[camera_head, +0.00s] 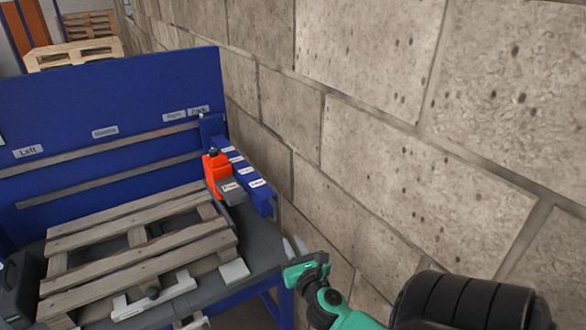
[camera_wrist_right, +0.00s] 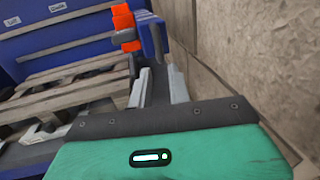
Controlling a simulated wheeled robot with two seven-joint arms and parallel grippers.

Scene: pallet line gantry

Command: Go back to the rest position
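My right gripper (camera_head: 295,246) is green with two pale grey fingers. It is held near the wall, off the right front corner of the blue workbench. In the right wrist view its fingers (camera_wrist_right: 159,87) stand apart with nothing between them. The wooden pallet (camera_head: 140,240) lies on the bench to the left, clear of the gripper; it also shows in the right wrist view (camera_wrist_right: 70,90). My left gripper is not in view.
A stone block wall (camera_head: 400,130) runs close along the right side. An orange and grey tool (camera_head: 220,175) sits near a blue labelled rail (camera_head: 250,178) at the bench's right edge. A blue back panel (camera_head: 110,100) stands behind. A black case (camera_head: 18,285) is at left.

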